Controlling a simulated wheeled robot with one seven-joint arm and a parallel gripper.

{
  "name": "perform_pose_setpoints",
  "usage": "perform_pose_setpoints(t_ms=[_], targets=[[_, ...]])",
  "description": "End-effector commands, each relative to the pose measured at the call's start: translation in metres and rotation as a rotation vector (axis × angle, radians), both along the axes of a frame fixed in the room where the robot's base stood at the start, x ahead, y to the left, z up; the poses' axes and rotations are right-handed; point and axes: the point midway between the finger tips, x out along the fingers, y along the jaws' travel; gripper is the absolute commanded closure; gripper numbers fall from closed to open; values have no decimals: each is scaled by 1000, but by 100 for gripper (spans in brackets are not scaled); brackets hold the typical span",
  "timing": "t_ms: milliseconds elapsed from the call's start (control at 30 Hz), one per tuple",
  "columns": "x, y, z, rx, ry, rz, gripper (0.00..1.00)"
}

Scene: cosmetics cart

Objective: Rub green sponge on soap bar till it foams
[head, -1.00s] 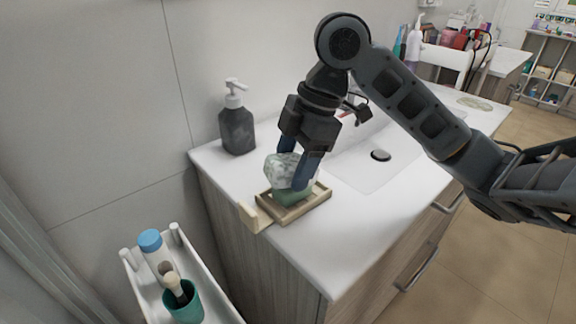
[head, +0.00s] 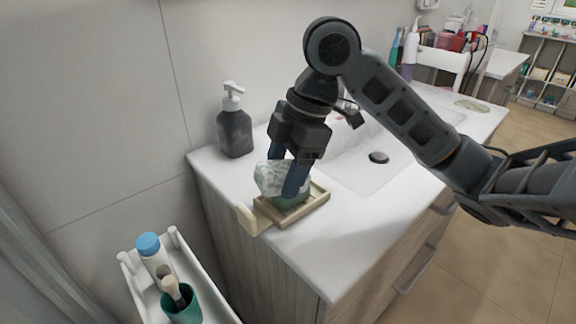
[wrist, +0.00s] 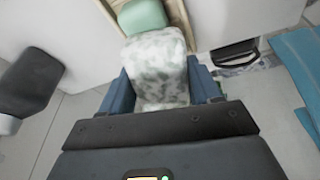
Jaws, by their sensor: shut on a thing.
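My gripper (head: 284,178) is shut on the green sponge (head: 267,178), which is largely covered in patchy white foam. In the wrist view the sponge (wrist: 158,72) sits between both blue fingers and looks mottled white and green. The smooth green soap bar (wrist: 142,17) lies in the soap dish, just beyond the sponge in the wrist view. In the head view the sponge is low over the dish (head: 308,212), and the sponge and fingers hide most of the soap. I cannot tell for sure whether sponge and soap touch.
A dark pump bottle (head: 235,130) stands behind the dish by the wall. The sink basin (head: 365,175) lies to the right. A white cart (head: 222,303) at the lower left holds a blue-capped bottle (head: 157,262) and a teal cup (head: 184,307). The front counter is clear.

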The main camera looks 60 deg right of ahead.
Motion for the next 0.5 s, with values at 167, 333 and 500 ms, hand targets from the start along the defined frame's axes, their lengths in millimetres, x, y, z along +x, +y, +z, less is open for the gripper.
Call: perform_pose_setpoints(t_ms=[167, 333, 500], targets=[[-1, -6, -1, 0, 1, -2, 62], [-4, -15, 0, -1, 0, -2, 62], [-7, -23, 1, 0, 1, -2, 62]])
